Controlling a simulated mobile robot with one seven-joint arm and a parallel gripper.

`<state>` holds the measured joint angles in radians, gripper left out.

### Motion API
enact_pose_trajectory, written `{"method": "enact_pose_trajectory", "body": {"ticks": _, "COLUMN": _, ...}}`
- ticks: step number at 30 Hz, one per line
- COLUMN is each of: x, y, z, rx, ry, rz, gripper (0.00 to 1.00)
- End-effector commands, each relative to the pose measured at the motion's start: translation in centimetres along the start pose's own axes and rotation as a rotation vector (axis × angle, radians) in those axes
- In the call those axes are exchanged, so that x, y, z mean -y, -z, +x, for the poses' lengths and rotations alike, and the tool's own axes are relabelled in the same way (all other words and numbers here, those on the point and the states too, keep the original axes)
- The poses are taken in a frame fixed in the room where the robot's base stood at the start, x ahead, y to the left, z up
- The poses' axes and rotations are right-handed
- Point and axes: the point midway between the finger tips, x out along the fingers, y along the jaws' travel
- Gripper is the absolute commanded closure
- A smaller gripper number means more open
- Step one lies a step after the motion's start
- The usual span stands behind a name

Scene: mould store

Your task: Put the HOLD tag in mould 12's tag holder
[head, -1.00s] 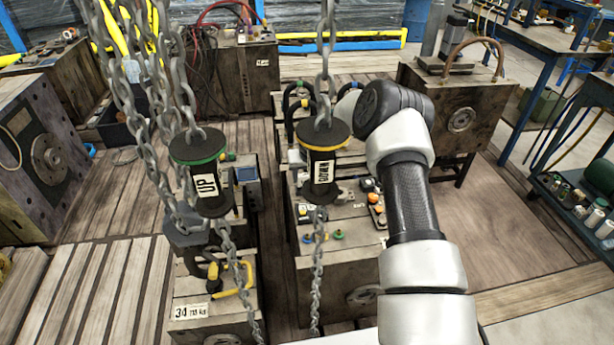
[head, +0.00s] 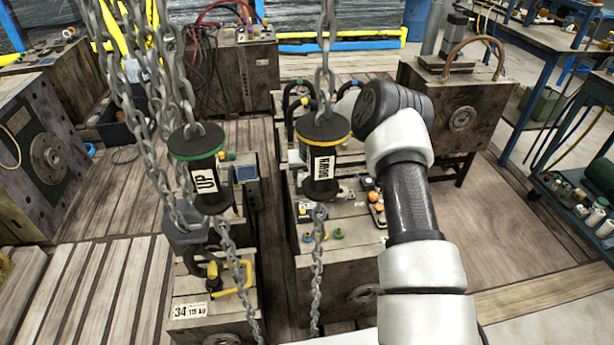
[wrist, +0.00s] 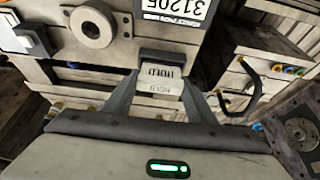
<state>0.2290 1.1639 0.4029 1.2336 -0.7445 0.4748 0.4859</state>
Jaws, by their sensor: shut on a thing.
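In the wrist view my gripper (wrist: 160,98) is shut on the pale HOLD tag (wrist: 160,87), which sits between its two fingers. A dark bracket (wrist: 165,55), apparently the tag holder, is just beyond the tag on a mould's face (wrist: 120,55). The tag's far end is close to it; I cannot tell whether it touches or is inside. No number 12 is legible. In the head view my gripper is hidden behind my arm and the hanging controls.
Two chain-hung controls, UP (head: 204,180) and DOWN (head: 322,165), hang before my arm. A mould marked 34 (head: 210,325) stands front left. Another mould (head: 460,115) with a hoop handle stands right. In the wrist view a dark handle (wrist: 245,105) projects right of my gripper.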

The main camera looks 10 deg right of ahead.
Motion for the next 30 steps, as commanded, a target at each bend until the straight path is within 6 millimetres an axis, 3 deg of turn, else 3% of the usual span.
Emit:
{"method": "enact_pose_trajectory", "body": {"ticks": 11, "x": 0.0, "y": -0.1, "z": 0.2, "rx": 0.000, "ry": 0.000, "rz": 0.000, "gripper": 0.71}}
{"method": "enact_pose_trajectory", "body": {"ticks": 12, "x": 0.0, "y": -0.1, "z": 0.2, "rx": 0.000, "ry": 0.000, "rz": 0.000, "gripper": 0.42}}
{"method": "enact_pose_trajectory", "body": {"ticks": 15, "x": 0.0, "y": -0.1, "z": 0.2, "rx": 0.000, "ry": 0.000, "rz": 0.000, "gripper": 0.27}}
{"method": "enact_pose_trajectory", "body": {"ticks": 25, "x": 0.0, "y": -0.1, "z": -0.1, "rx": 0.000, "ry": 0.000, "rz": -0.001, "gripper": 0.27}}
{"method": "enact_pose_trajectory", "body": {"ticks": 30, "x": -0.1, "y": 0.1, "z": -2.5, "rx": -0.003, "ry": -0.002, "rz": -0.003, "gripper": 0.27}}
